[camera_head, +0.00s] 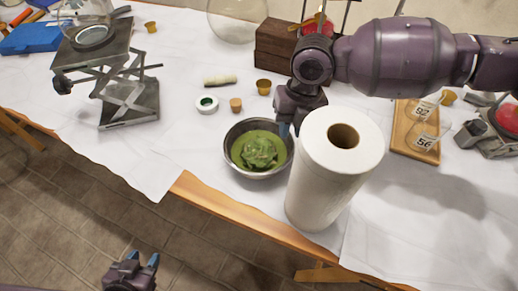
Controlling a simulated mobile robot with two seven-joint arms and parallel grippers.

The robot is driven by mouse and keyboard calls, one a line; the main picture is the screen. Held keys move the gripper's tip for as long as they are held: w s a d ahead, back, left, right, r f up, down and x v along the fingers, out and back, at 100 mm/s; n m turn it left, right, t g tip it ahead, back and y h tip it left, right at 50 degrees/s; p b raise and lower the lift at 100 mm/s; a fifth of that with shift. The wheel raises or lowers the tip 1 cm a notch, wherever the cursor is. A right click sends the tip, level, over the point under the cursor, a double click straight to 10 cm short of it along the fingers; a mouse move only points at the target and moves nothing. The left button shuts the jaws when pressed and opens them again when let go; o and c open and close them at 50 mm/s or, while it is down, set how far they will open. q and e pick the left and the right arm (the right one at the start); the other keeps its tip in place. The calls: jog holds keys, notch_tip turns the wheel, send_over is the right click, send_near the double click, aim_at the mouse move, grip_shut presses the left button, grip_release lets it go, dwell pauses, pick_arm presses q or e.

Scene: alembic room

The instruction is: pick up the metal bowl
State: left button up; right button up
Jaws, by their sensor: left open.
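The metal bowl (235,165) stands upright on the white-covered table near its front edge. It holds a green, leafy-looking content (258,150). My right gripper (289,127) points down at the bowl's right rim, with a blue fingertip at or just above the rim. I cannot tell whether it touches the bowl. Its other finger is not clearly seen, so its opening is unclear. My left gripper (141,262) is open and empty, low in front of the table, well away from the bowl.
A paper towel roll (318,190) stands close to the bowl's right side. A lab jack (120,95) is at the left. A wooden board (402,135) with numbered flasks is at the right.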

aim_at(291, 141)
jog(key=f, duration=0.2)
jog(key=s+f+b, duration=0.1)
jog(key=f, duration=0.2)
jog(key=shift+a, duration=0.15)
jog(key=shift+r, duration=0.1)
grip_shut()
jog(key=shift+s, duration=0.1)
